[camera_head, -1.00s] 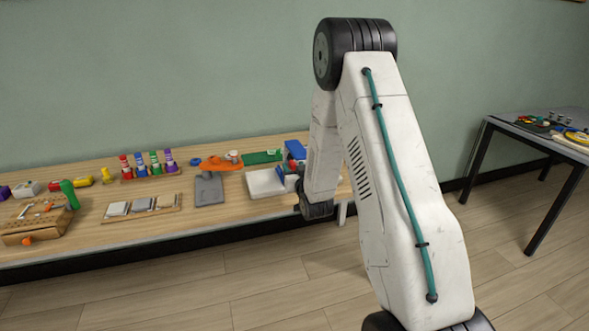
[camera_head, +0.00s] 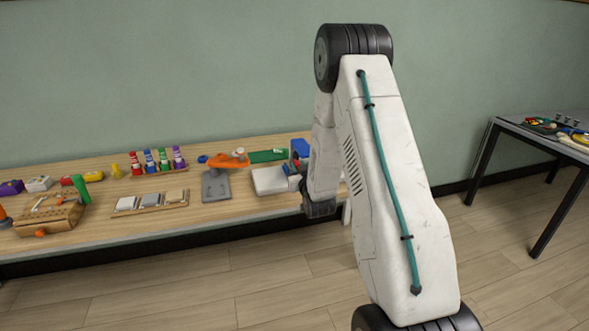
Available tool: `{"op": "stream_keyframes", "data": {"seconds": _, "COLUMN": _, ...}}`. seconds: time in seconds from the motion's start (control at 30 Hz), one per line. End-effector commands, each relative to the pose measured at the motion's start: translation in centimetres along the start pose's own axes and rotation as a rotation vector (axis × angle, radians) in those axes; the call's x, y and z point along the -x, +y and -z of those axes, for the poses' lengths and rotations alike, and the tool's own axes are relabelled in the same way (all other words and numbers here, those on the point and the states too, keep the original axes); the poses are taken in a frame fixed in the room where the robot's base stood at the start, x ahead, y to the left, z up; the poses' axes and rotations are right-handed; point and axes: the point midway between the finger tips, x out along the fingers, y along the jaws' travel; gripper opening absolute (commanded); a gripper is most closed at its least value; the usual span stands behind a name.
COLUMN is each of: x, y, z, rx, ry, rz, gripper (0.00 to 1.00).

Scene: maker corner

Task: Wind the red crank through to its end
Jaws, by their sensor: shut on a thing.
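The workbench (camera_head: 240,213) runs along the wall. A blue block-like thing (camera_head: 299,148) with a small red bit (camera_head: 294,162) stands at its right end, close beside my forearm; I cannot tell whether the red bit is the crank. No whole red crank can be made out. My arm reaches down to the bench's right end, where its dark wrist joint shows in front of the edge. The gripper's fingers and whatever they hold are hidden behind the forearm and wrist.
A pale box (camera_head: 270,181), a grey stand (camera_head: 215,187) with an orange part (camera_head: 228,161), a green board (camera_head: 267,156), a tray of blocks (camera_head: 150,201), several coloured bottles and a wooden box (camera_head: 50,215) stand on the bench. A second table (camera_head: 545,137) is at right. The floor between is clear.

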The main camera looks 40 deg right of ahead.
Motion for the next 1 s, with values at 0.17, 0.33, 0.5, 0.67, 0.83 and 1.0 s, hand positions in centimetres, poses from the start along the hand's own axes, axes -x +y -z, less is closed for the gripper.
{"op": "stream_keyframes", "data": {"seconds": 0.17, "x": 0.0, "y": -0.1, "z": 0.1, "rx": -0.001, "ry": 0.003, "rz": 0.001, "gripper": 0.45}}
{"op": "stream_keyframes", "data": {"seconds": 0.33, "x": 0.0, "y": 0.0, "z": 0.1, "rx": -0.001, "ry": 0.002, "rz": 0.000, "gripper": 0.45}}
{"op": "stream_keyframes", "data": {"seconds": 0.5, "x": 0.9, "y": 0.0, "z": 0.1, "rx": -0.001, "ry": 0.001, "rz": 0.000, "gripper": 0.45}}
{"op": "stream_keyframes", "data": {"seconds": 0.67, "x": 3.6, "y": -0.1, "z": 0.0, "rx": -0.001, "ry": -0.001, "rz": 0.000, "gripper": 0.45}}
{"op": "stream_keyframes", "data": {"seconds": 0.83, "x": 6.3, "y": -0.1, "z": 0.1, "rx": -0.001, "ry": 0.001, "rz": 0.001, "gripper": 0.45}}
{"op": "stream_keyframes", "data": {"seconds": 1.0, "x": 7.6, "y": -0.1, "z": 0.1, "rx": -0.001, "ry": 0.002, "rz": 0.001, "gripper": 0.45}}
